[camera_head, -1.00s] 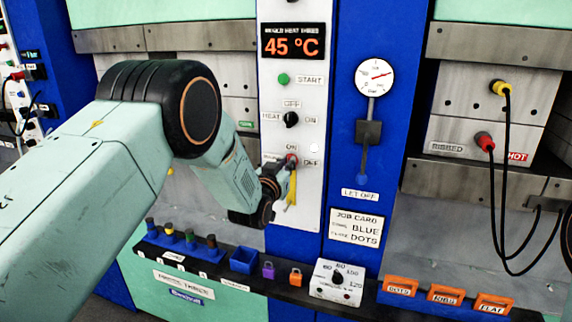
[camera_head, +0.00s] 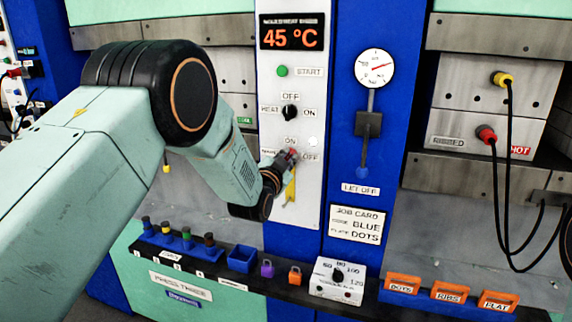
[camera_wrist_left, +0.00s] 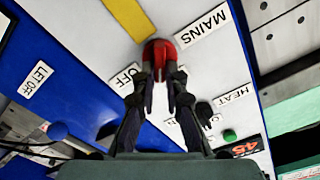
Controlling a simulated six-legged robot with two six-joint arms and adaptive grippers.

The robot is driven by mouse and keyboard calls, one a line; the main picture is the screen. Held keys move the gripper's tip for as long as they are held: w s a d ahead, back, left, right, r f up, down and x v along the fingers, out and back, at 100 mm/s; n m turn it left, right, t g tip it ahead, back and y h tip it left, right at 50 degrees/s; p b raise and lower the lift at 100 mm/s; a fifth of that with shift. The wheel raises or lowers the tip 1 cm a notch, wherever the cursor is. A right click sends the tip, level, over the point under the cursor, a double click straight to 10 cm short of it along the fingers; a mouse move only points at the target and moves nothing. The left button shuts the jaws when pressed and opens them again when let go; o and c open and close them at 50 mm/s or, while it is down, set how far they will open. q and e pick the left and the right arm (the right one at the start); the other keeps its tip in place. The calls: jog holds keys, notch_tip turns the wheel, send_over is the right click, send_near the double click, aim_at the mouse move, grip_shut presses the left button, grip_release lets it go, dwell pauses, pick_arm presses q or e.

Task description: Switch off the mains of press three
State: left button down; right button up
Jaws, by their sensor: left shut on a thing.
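The red mains switch (camera_head: 293,153) is on the white control panel of press three, between an ON label (camera_head: 291,141) above and an OFF label (camera_head: 310,157) to the right. My left gripper (camera_head: 284,158) is at it, coming from the lower left. In the left wrist view, the fingers of my left gripper (camera_wrist_left: 160,78) are shut on the red switch (camera_wrist_left: 160,54), with the MAINS label (camera_wrist_left: 201,25) and the OFF label (camera_wrist_left: 127,78) beside it. The gripper partly hides the switch, and which way it points is hard to tell. My right gripper is not in view.
A yellow strip (camera_head: 290,187) is just below the switch. Above are the heat knob (camera_head: 290,112), the green start button (camera_head: 282,71) and a 45 °C display (camera_head: 291,38). A blue-ended let-off lever (camera_head: 362,172) is to the right. A black shelf (camera_head: 215,268) juts out below.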

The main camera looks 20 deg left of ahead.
pick_arm(q)
jog(key=m+b, duration=0.1)
jog(key=m, duration=0.2)
jog(key=m+b, duration=0.2)
jog(key=m, duration=0.2)
jog(key=f+m+b, duration=0.1)
jog(key=m, duration=0.3)
jog(key=shift+d+b, duration=0.25)
jog(key=shift+b, duration=0.1)
dwell(0.4)
jog(key=c, duration=1.4)
grip_release()
jog(key=shift+r, duration=0.1)
jog(key=s, duration=1.2)
jog(key=shift+a, duration=0.2)
